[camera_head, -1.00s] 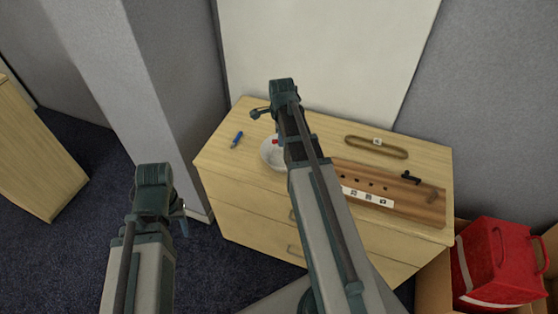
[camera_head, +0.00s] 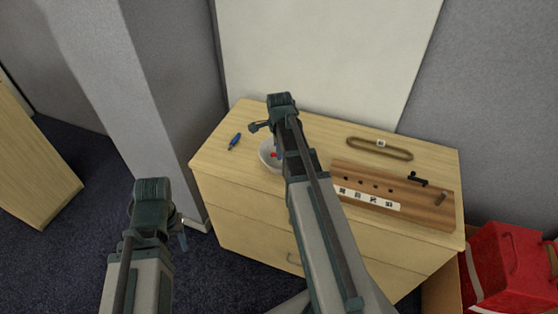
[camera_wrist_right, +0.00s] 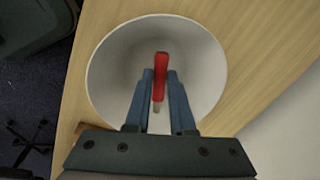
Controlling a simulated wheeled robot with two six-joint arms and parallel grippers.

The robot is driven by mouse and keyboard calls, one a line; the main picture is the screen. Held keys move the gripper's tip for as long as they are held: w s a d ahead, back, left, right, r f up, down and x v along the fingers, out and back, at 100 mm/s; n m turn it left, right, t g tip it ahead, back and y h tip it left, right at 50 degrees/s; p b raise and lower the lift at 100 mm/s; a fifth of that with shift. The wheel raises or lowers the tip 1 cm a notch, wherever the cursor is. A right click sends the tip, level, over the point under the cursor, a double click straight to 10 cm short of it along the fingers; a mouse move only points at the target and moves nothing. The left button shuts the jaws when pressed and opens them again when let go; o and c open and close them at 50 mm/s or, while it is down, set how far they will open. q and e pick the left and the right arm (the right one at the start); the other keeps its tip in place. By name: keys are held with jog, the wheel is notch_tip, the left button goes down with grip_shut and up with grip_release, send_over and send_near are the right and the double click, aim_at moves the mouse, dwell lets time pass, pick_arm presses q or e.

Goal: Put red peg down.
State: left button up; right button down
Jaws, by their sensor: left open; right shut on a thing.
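A red peg (camera_wrist_right: 161,72) is held upright in the right wrist view between the fingers of my right gripper (camera_wrist_right: 159,80), over the white bowl (camera_wrist_right: 205,60). In the head view a bit of the red peg (camera_head: 274,155) shows by the bowl (camera_head: 265,160), which stands on the dresser top; my right arm hides much of the bowl. I cannot tell whether the peg touches the bowl. My left gripper (camera_head: 181,238) is open, low at the left, off the dresser and away from the bowl.
A wooden board (camera_head: 415,193) with holes, labels and a black peg (camera_head: 418,179) lies to the right. A tan loop (camera_head: 380,154) lies behind it. A blue object (camera_head: 234,142) lies left of the bowl.

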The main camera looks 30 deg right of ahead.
jog(key=shift+f+b, duration=1.65)
jog(key=shift+f, duration=0.15)
jog(key=shift+f, duration=0.2)
jog(key=c, duration=0.8)
grip_release()
jog(key=shift+r, duration=0.1)
jog(key=shift+o, duration=0.2)
notch_tip(320, 180, up, 12)
jog(key=s+p, duration=0.1)
jog(key=p, duration=1.1)
jog(key=shift+s+a, duration=0.3)
jog(key=shift+a, duration=0.1)
